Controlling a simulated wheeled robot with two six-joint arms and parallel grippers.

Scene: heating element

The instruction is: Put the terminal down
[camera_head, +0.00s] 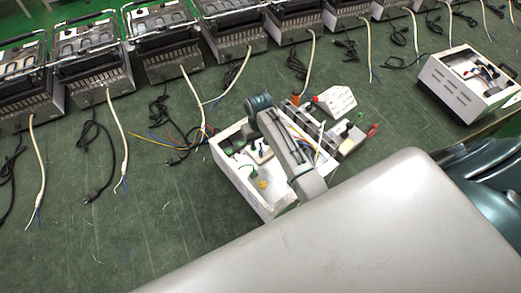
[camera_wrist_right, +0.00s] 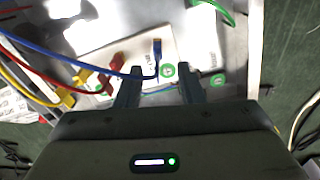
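The open white heater housing (camera_head: 238,187) stands on the green bench in the head view. My right wrist and gripper reach over it; the fingers are hidden there. In the right wrist view, my right gripper (camera_wrist_right: 159,84) has two dark fingers apart, with a clear gap between them. A blue wire with a blue terminal (camera_wrist_right: 157,47) at its end lies just beyond the fingertips, over a white block (camera_wrist_right: 128,55) with green round labels. Red terminals (camera_wrist_right: 114,66) and a yellow terminal (camera_wrist_right: 77,86) sit left of the fingers. My left gripper is not in view.
A parts rack (camera_head: 345,137) with a white piece (camera_head: 335,100) and red and green parts stands right of the housing. Several heaters (camera_head: 160,50) with loose cords line the back. Another white housing (camera_head: 465,83) is at right.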

